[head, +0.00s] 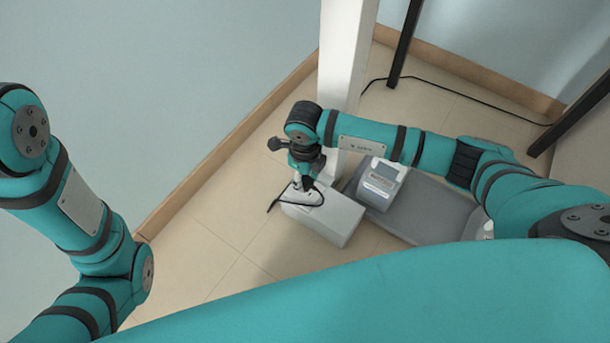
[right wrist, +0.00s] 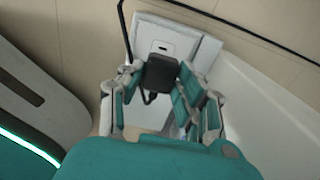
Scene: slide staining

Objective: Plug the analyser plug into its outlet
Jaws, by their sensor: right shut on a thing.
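My right gripper (head: 303,188) points down over a light grey box (head: 330,222) on the floor. In the right wrist view the same gripper (right wrist: 160,85) is shut on the black analyser plug (right wrist: 159,72). A dark cable (head: 275,202) hangs beside the fingers in the head view. A pale outlet plate (right wrist: 162,47) with a dark slot shows just beyond the plug in the right wrist view. The plug hides part of the plate, and I cannot tell whether the two touch. My left arm shows at the left of the head view, but its gripper is out of view.
A grey device with a label (head: 381,184) sits on a grey base (head: 432,212) right of the box. A white post (head: 343,60) stands behind the arm. Dark legs and a black floor cable (head: 455,92) are at the back right. Tiled floor is free at left.

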